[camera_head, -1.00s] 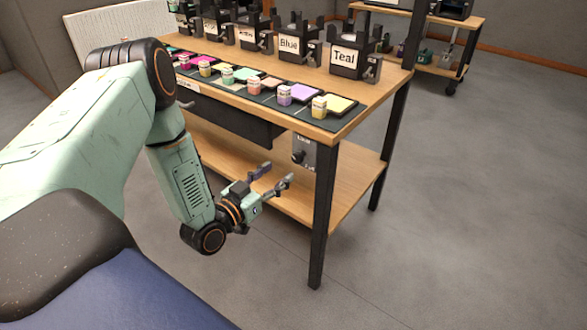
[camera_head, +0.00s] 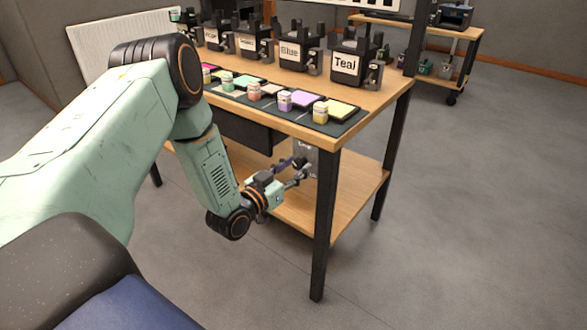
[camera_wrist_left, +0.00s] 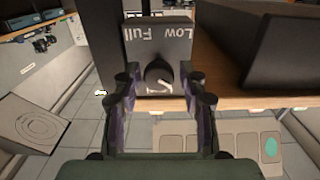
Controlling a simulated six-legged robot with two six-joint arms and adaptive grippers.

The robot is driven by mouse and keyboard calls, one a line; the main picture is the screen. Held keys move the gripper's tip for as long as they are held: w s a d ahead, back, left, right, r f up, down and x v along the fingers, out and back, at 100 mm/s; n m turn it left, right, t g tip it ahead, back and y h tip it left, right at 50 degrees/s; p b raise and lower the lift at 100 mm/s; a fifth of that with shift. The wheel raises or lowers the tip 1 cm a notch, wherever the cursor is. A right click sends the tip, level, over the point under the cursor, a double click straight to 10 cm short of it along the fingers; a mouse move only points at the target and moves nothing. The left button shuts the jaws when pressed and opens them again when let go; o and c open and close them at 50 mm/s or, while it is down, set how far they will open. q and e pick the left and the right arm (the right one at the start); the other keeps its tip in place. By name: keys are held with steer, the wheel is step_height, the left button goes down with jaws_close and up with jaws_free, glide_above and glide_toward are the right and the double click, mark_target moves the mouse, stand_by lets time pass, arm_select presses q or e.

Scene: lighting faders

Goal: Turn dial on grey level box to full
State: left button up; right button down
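The grey level box (camera_wrist_left: 177,48) shows in the left wrist view with upside-down lettering, "Full" at picture left and "Low" at picture right. Its round black dial (camera_wrist_left: 158,75) has a pale mark toward the bottom of the picture. My left gripper (camera_wrist_left: 160,80) is open, with one finger on each side of the dial; I cannot tell if they touch it. In the head view the left gripper (camera_head: 298,165) is under the tabletop, in front of the grey box (camera_head: 311,157), which it partly hides. My right gripper is out of view.
The wooden table (camera_head: 300,128) carries paint jars (camera_head: 320,113), colour pads and labelled black holders (camera_head: 350,62) above the gripper. A black table leg (camera_head: 321,230) stands just right of the gripper. The lower shelf (camera_head: 345,200) is below it. Open floor lies at right.

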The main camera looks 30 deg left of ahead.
arm_select(q)
steer(key=shift+d, duration=0.1)
steer(key=shift+c, duration=1.4)
jaws_close()
